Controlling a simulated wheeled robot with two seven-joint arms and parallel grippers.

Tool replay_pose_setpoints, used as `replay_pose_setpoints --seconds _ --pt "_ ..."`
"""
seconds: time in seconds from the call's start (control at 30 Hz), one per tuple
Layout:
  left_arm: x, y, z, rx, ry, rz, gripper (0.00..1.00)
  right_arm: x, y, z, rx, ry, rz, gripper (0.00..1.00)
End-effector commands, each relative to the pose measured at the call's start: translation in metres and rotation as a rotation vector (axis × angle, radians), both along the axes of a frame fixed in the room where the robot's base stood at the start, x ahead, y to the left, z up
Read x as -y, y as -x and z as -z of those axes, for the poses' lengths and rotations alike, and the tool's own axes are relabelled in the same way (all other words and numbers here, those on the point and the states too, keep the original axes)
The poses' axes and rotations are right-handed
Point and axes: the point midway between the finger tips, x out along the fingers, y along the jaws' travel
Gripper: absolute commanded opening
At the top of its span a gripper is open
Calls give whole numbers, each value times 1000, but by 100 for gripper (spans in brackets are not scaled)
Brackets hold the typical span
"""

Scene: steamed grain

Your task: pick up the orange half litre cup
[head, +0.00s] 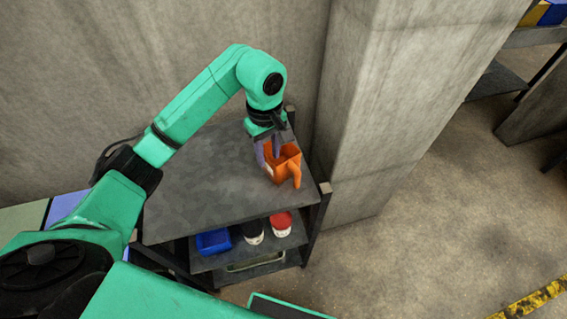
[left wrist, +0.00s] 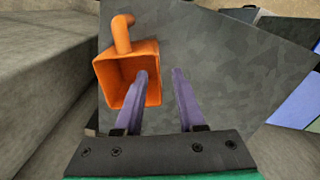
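The orange cup (head: 291,166) is square with a handle and stands at the right end of the dark grey shelf top (head: 200,172). My left gripper (head: 268,154) points down at the cup's left side. In the left wrist view, the cup (left wrist: 108,74) is at left with its handle toward the top. My left gripper (left wrist: 161,74) is open there. One purple finger overlaps the cup's opening and the other is outside, with the cup's near wall showing between them. I cannot tell whether either finger touches it. My right gripper is not in view.
A concrete pillar (head: 375,110) rises just right of the shelf, and a concrete wall (head: 150,50) stands behind it. The rest of the shelf top is clear.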

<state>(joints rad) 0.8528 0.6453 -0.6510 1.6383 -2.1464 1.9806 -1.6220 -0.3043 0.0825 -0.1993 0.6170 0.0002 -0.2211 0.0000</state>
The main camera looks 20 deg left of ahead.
Motion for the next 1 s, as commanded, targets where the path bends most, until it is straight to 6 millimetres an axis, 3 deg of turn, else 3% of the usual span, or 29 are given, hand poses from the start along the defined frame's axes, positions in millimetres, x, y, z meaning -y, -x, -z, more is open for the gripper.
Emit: replay_pose_setpoints --seconds 0.27,0.4,0.57,0.6,0.7,1.0 --pt "4 3 37 -5 3 0 39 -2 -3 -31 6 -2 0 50" --pt "4 1 57 3 3 1 39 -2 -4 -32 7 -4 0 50" --pt "4 1 60 5 2 1 39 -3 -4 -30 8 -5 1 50" --pt "4 1 60 5 2 1 35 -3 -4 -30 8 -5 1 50" --pt "4 1 60 5 2 1 0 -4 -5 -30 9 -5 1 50" --pt "4 1 59 5 2 1 0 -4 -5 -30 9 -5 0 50"
